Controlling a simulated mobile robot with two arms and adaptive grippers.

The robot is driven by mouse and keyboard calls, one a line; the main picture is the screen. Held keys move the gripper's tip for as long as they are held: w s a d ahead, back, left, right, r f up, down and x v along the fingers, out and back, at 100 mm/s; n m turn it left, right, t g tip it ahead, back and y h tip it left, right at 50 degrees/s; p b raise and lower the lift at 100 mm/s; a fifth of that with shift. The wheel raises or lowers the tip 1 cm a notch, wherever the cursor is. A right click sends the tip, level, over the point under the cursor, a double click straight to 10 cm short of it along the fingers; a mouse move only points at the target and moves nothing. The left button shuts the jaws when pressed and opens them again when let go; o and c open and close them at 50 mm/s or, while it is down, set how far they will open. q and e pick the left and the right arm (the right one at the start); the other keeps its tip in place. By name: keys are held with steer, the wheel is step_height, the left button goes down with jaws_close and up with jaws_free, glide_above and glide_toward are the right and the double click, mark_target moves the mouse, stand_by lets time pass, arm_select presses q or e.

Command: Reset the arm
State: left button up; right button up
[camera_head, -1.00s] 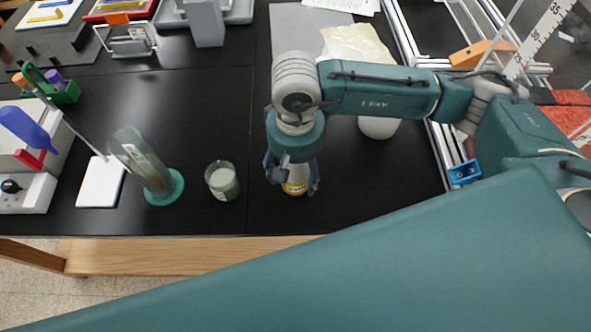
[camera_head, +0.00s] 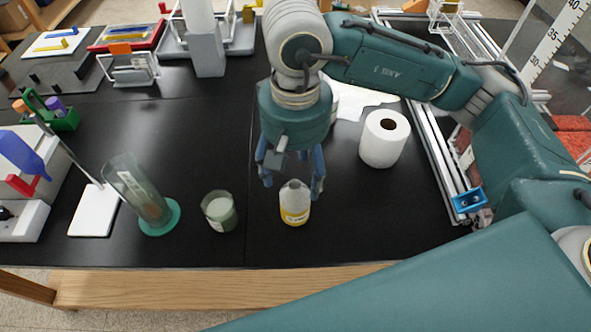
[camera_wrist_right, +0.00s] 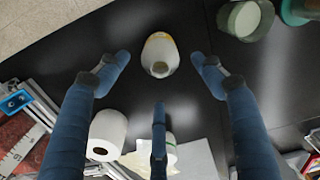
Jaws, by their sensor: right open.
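My right gripper (camera_head: 292,190) is open and empty above the black table, just behind a small white bottle with a yellow band (camera_head: 295,203). The bottle stands upright on the table near its front edge. In the right wrist view the bottle (camera_wrist_right: 160,55) shows beyond and between the spread fingers of the gripper (camera_wrist_right: 160,75), apart from them. My left gripper is not in view.
A beaker (camera_head: 219,212) stands left of the bottle, with a tilted-looking glass cylinder on a green base (camera_head: 160,218) farther left. A paper roll (camera_head: 384,138) stands behind right. An aluminium frame (camera_head: 440,165) edges the right side. The table between the bottle and frame is clear.

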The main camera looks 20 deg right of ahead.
steer(key=shift+r, duration=0.4)
steer(key=shift+r, duration=0.1)
